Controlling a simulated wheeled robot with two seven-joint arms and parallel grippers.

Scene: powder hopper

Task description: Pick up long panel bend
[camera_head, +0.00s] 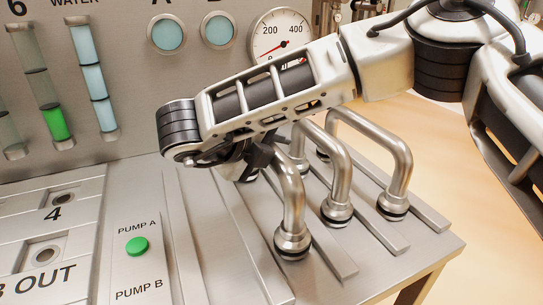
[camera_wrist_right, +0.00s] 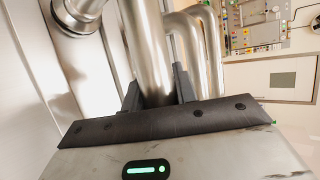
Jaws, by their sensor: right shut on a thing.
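Several shiny metal panel bends stand in a row on the sloping panel. My right gripper (camera_head: 258,158) is shut on the leftmost, nearest bend (camera_head: 290,190), high on its pipe near the curve. The lower end of this bend meets a ringed collar on the panel; I see no gap there. The wrist view shows its pipe (camera_wrist_right: 148,45) between the two dark fingers (camera_wrist_right: 158,92). Behind it stand a middle bend (camera_head: 342,170) and a right bend (camera_head: 402,165), both upright. My arm hides part of their far ends. My left gripper is out of view.
Long raised strips (camera_head: 395,240) run between the bends. To the left are a green Pump A button (camera_head: 137,246) and labelled slots (camera_head: 42,252). The upright wall behind holds a dial gauge (camera_head: 280,38), round lamps and tube gauges. The panel ends at the right, above pale floor.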

